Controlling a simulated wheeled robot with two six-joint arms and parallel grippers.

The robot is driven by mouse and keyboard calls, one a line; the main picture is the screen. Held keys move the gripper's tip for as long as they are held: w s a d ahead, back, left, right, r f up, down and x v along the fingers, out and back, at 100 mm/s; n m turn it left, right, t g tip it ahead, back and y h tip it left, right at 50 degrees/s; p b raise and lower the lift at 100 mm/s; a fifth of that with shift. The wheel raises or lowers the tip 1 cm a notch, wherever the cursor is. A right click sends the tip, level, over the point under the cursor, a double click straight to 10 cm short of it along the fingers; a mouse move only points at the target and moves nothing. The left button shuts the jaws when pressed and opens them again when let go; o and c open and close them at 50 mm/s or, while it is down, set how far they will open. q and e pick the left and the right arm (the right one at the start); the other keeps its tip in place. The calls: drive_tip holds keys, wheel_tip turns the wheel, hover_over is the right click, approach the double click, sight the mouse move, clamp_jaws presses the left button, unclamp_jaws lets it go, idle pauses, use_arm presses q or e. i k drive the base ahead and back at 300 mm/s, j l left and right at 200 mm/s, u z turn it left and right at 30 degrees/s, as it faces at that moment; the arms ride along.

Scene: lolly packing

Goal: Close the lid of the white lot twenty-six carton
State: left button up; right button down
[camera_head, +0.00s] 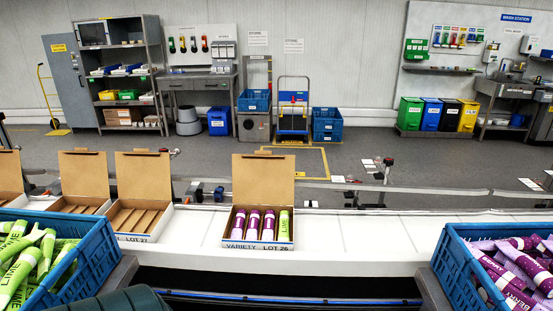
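The lot 26 carton (256,247) stands on the white conveyor, right of the picture's middle-left. Its front is white and reads "VARIETY LOT 26". Its brown lid (263,179) is open and stands up at the back edge. Inside lie three purple lolly packs (254,224) and one green pack (284,224), side by side. Neither of my grippers shows in the head view.
An open lot 27 carton (135,239) with empty slots stands to the left, with more open cartons beyond it. A blue crate of green lime packs (96,256) is front left. A blue crate of purple packs (456,274) is front right. The conveyor (360,232) is clear right of lot 26.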

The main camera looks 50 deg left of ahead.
sight(262, 177)
drive_tip(key=l+u, duration=0.15)
drive_tip(key=u, duration=1.55)
